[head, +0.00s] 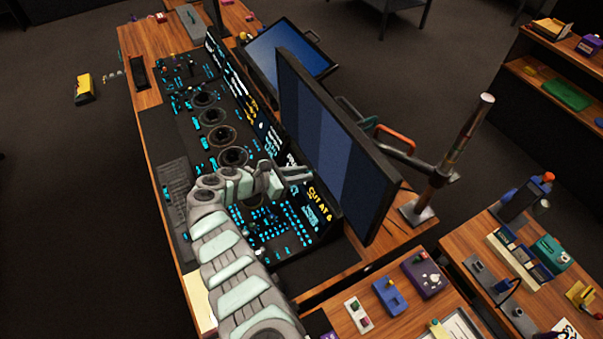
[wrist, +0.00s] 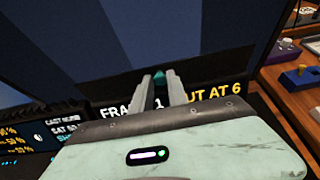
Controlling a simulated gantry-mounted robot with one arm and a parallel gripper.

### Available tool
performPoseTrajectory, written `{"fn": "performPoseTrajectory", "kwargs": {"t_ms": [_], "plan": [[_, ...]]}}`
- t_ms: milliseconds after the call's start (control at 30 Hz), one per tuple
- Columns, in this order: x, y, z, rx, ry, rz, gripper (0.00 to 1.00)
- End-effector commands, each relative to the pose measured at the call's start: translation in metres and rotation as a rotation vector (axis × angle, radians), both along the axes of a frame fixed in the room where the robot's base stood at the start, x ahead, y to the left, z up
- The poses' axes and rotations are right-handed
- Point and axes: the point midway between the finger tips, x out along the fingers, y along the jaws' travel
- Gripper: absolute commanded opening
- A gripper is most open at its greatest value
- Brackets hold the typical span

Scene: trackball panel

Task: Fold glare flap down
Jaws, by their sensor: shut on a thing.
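My gripper (head: 308,174) reaches over the console to the lit text strip (head: 320,203) below the large monitor. In the wrist view, my gripper (wrist: 161,78) has its two grey fingers close together on a small teal tab (wrist: 159,76). A dark panel (wrist: 215,80) lies behind the tab, above the lit text, and looks like the glare flap standing up. Its edges blend into the dark monitor frame, so its exact angle cannot be told. My fingers cover part of the text strip (wrist: 120,110). The flap is not clearly distinguishable in the head view.
The large monitor (head: 335,145) stands tilted just behind my gripper. The trackball panel (head: 275,228) with glowing buttons lies below my arm. A monitor post (head: 455,155) stands to the right. Side benches (head: 385,295) hold small devices.

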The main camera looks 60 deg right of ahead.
Motion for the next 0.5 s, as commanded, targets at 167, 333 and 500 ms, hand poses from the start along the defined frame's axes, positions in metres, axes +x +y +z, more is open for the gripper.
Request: {"fn": "performPoseTrajectory", "kwargs": {"t_ms": [167, 333, 500], "plan": [[0.000, 0.000, -0.001, -0.002, 0.001, 0.000, 0.00], [0.002, 0.002, -0.005, -0.022, 0.018, 0.001, 0.00], [0.004, 0.005, -0.013, -0.075, 0.057, 0.001, 0.00]]}}
